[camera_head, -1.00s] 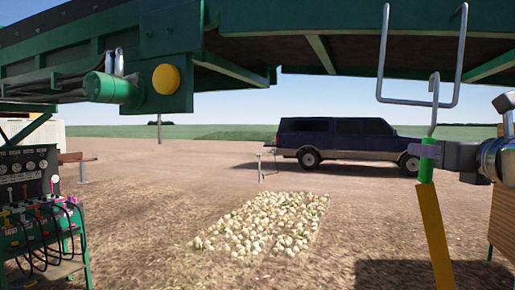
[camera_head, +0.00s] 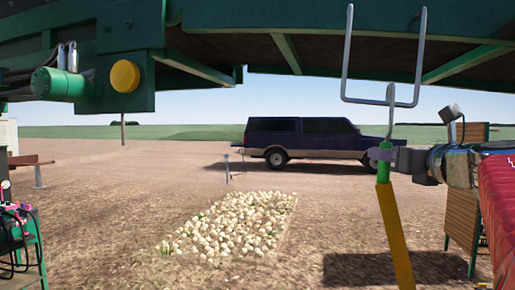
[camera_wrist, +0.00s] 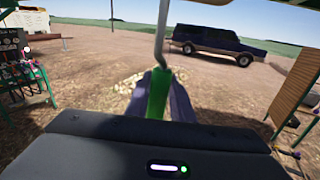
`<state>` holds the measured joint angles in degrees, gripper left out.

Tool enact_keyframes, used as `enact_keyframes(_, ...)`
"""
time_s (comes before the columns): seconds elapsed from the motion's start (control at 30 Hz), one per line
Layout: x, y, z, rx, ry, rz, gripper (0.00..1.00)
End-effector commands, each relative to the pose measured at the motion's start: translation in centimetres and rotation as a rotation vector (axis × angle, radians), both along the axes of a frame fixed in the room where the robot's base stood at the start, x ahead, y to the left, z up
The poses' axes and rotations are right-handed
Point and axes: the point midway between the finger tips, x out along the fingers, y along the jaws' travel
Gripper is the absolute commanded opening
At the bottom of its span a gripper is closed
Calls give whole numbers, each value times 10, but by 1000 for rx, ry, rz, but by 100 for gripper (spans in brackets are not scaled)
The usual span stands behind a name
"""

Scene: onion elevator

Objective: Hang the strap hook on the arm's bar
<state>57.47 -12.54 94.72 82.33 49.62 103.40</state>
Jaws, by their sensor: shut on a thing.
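A thin grey U-shaped bar (camera_head: 365,101) hangs below the green elevator frame in the head view. My gripper (camera_head: 384,155) is shut on the green sleeve of the strap hook (camera_head: 390,115), below the bar. The hook's grey metal tip rises past the bar's bottom rung and overlaps it in the picture. I cannot tell whether it is around the rung, in front or behind. A yellow strap (camera_head: 395,235) hangs down from the sleeve. In the wrist view the green sleeve (camera_wrist: 158,95) stands between my fingers, with the metal shank above it; the tip is out of frame.
The green elevator frame (camera_head: 215,72) spans the top, with a green cylinder and yellow cap at left. A control panel (camera_wrist: 12,60) with levers stands at left. Onions (camera_head: 230,225) lie on the ground. A wooden panel (camera_head: 462,205) stands at right; a dark van (camera_head: 305,140) is behind.

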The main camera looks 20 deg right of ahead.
Motion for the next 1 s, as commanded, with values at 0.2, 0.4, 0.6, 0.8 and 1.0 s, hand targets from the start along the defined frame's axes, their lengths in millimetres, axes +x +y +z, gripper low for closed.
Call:
enact_keyframes(0.2,0,1,-12,2,0,2,0)
enact_keyframes(0.4,2,3,-21,0,0,5,0)
enact_keyframes(0.6,2,3,-24,-1,-1,7,0)
enact_keyframes(0.8,2,3,-24,-1,-1,7,0)
enact_keyframes(1.0,2,3,-24,0,-1,8,33)
